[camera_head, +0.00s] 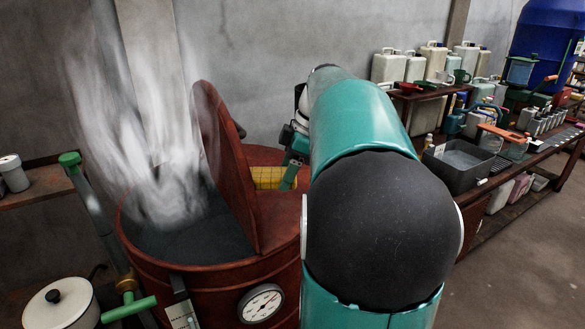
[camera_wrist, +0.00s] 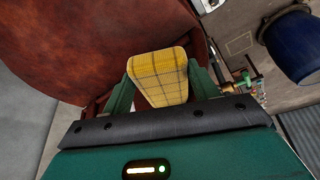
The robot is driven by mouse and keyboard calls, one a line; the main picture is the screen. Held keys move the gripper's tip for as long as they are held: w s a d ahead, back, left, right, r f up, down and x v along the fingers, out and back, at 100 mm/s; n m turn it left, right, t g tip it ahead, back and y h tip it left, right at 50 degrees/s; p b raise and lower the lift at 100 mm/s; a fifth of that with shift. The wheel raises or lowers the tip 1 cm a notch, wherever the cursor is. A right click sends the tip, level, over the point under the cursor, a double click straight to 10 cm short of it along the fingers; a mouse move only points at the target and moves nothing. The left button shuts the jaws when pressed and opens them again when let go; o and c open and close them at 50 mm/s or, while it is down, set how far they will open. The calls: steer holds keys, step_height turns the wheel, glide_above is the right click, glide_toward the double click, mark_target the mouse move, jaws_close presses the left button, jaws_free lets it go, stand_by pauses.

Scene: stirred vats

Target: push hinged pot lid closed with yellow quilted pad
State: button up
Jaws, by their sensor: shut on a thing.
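The reddish-brown hinged lid (camera_head: 226,165) stands raised, nearly upright, over the big red-brown pot (camera_head: 200,275). Steam rises from the pot's open left half, where dark liquid shows. The yellow quilted pad (camera_head: 268,178) is right of the lid, behind it from the steaming opening. My gripper (camera_head: 284,170) is shut on the pad, partly hidden by my arm. In the wrist view the pad (camera_wrist: 158,78) sits between the two green fingers, with the lid (camera_wrist: 90,40) filling the upper left. I cannot tell whether the pad touches the lid.
A dial gauge (camera_head: 261,303) is on the pot's front. A white lidded pan (camera_head: 62,302) and a green-handled pipe (camera_head: 128,306) are at lower left. A workbench with a grey basin (camera_head: 458,165) and several jugs runs along the right. A blue drum (camera_wrist: 297,48) shows in the wrist view.

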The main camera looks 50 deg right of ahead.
mark_target(261, 181)
steer(key=shift+w+a+f, duration=0.15)
steer(key=shift+w+a, duration=0.2)
steer(key=shift+a, duration=0.7)
steer(key=shift+w+a+f, duration=0.2)
steer(key=shift+w+a, duration=0.1)
steer(key=shift+a, duration=0.75)
steer(key=shift+w+a+f, duration=0.15)
steer(key=shift+w+a, duration=0.2)
steer(key=shift+a, duration=0.7)
steer(key=s+a+r, duration=0.1)
steer(key=s+r, duration=0.4)
steer(key=shift+s+a, duration=0.35)
steer(key=shift+a, duration=0.05)
steer(key=shift+s, duration=0.1)
stand_by(0.5)
